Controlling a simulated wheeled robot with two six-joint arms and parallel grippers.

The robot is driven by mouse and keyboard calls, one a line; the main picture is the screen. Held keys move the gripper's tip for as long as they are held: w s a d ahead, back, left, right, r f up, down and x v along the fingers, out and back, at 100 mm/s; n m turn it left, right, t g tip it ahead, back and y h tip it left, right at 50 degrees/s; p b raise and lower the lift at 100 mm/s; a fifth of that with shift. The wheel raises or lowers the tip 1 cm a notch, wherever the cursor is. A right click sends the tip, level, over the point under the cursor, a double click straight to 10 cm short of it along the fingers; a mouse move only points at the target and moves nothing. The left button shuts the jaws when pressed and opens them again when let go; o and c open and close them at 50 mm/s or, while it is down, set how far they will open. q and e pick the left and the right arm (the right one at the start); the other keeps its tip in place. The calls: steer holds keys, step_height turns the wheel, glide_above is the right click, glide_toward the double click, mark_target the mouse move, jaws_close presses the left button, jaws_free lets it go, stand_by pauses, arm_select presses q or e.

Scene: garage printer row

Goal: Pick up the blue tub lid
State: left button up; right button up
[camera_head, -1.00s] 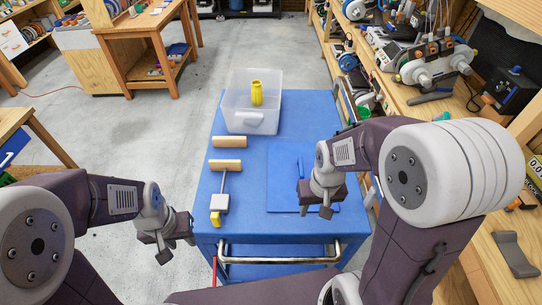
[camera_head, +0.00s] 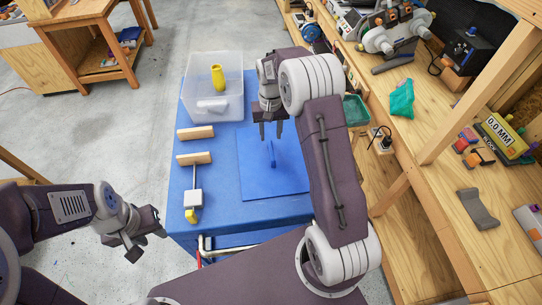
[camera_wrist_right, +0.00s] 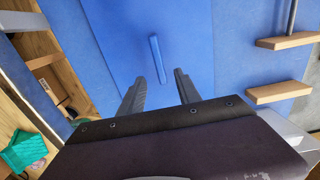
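The blue tub lid (camera_head: 258,183) lies flat on the blue top of a cart. It is a thin blue square with a narrow raised handle (camera_head: 273,154) in its middle. My right gripper (camera_head: 271,132) points down above the lid's far part, close to the handle in the picture. In the right wrist view the lid (camera_wrist_right: 200,55) lies below, and the handle (camera_wrist_right: 157,58) shows between and just beyond the two spread fingers (camera_wrist_right: 159,78), with nothing held. My left gripper (camera_head: 148,243) is open and empty, left of the cart's near edge.
A clear tub (camera_head: 206,98) holding a yellow bottle (camera_head: 218,78) stands at the cart's far end. A wooden workbench (camera_head: 432,110) with tools runs along the right.

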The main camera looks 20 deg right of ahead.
mark_target(271, 150)
step_height(271, 150, down, 3)
steer(key=shift+s+f+p, duration=0.15)
steer(key=shift+p, duration=0.3)
steer(key=shift+f, duration=0.2)
steer(key=f, duration=0.1)
steer(key=f+p, duration=0.1)
steer(key=f, duration=0.2)
steer(key=shift+s+a+f+p, duration=0.1)
steer(key=shift+s+f+p, duration=0.1)
steer(key=shift+s+p, duration=0.2)
steer(key=shift+w+f, duration=0.1)
steer(key=shift+f, duration=0.3)
jaws_close()
